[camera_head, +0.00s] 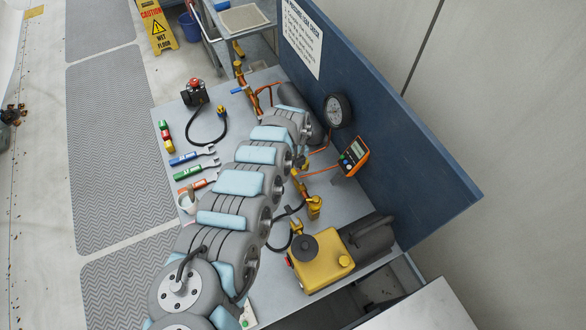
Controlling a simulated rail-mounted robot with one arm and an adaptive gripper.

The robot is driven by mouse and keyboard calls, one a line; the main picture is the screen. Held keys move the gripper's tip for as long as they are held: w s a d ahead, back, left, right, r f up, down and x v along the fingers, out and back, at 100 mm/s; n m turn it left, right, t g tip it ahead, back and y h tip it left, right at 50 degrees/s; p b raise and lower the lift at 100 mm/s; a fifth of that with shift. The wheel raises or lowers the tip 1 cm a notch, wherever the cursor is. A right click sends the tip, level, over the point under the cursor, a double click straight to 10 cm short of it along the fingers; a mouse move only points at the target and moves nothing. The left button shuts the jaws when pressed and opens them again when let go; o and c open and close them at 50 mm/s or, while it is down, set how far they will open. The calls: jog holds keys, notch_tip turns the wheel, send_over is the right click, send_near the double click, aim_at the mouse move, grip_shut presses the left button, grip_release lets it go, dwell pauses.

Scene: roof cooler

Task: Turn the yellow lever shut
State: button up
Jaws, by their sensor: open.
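Yellow and brass-coloured valve fittings stand along the grey bench. One upright fitting (240,72) is at the bench's back end, with a small blue handle (237,91) beside it. Another yellow fitting (314,206) stands right of my arm, in front of the blue panel. I cannot tell which part is the yellow lever or how far it is turned. My arm stretches from the bottom left up across the bench and covers part of the pipework. Its far end is near the pipes below the gauge. My gripper is hidden behind the arm.
A yellow machine (322,262) stands at the bench's front right. A round gauge (338,109) and an orange meter (352,156) are by the blue panel (400,135). Wrenches (195,172) and a cup (186,203) lie left. A wet-floor sign (157,26) stands beyond.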

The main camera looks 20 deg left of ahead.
jog(key=shift+f, duration=0.25)
jog(key=shift+c, duration=0.2)
grip_shut()
jog(key=shift+a+r+n, duration=0.1)
jog(key=shift+n, duration=0.2)
jog(key=shift+s+a+r+n+p, duration=0.15)
jog(key=shift+s+n+p, duration=0.2)
jog(key=shift+n+p, duration=0.5)
jog(key=n+p, duration=0.1)
jog(key=s+n+p, duration=0.1)
jog(key=n, duration=0.1)
jog(key=s+n+p, duration=0.1)
jog(key=n, duration=0.1)
jog(key=shift+a, duration=0.2)
jog(key=n, duration=0.1)
jog(key=s+n+p, duration=0.1)
jog(key=n, duration=0.1)
jog(key=s+n+p, duration=0.1)
jog(key=shift+d+n, duration=0.25)
jog(key=shift+n, duration=0.1)
jog(key=shift+s+d+f+n+p, duration=0.1)
jog(key=shift+s+d+n+p, duration=0.15)
jog(key=shift+n, duration=0.85)
jog(key=shift+s+d+f+n+p, duration=0.1)
jog(key=shift+s+d+n, duration=0.2)
jog(key=shift+n, duration=0.8)
jog(key=shift+s, duration=0.1)
